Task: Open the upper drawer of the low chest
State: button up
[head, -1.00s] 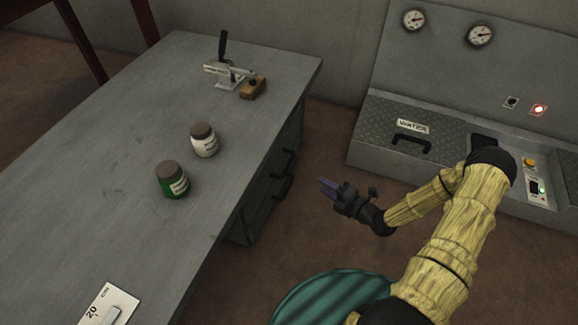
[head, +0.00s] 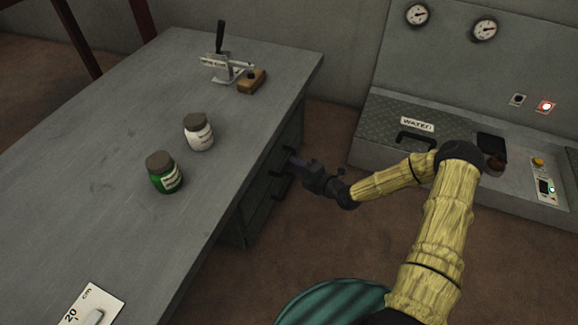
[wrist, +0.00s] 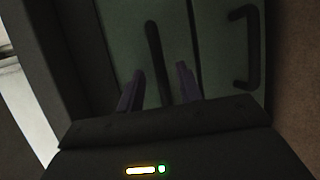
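The low chest (head: 236,222) is a dark green-grey cabinet under the grey worktop on the left, its drawer fronts facing my arm. Its upper drawer handle (wrist: 152,40) is a dark bar in the wrist view, and the lower drawer handle (wrist: 252,50) is to its right there. Both drawers look closed. My gripper (wrist: 159,72) is open, its two purple-grey fingers on either side of the upper handle, with a gap to each. In the head view my gripper (head: 294,160) is at the chest front and partly covers the handles.
A water panel (head: 375,118) is at the back right. Open floor lies between.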

jog(key=b+x, duration=0.1)
jog(key=x, duration=0.3)
jog(key=shift+f, duration=0.1)
grip_shut()
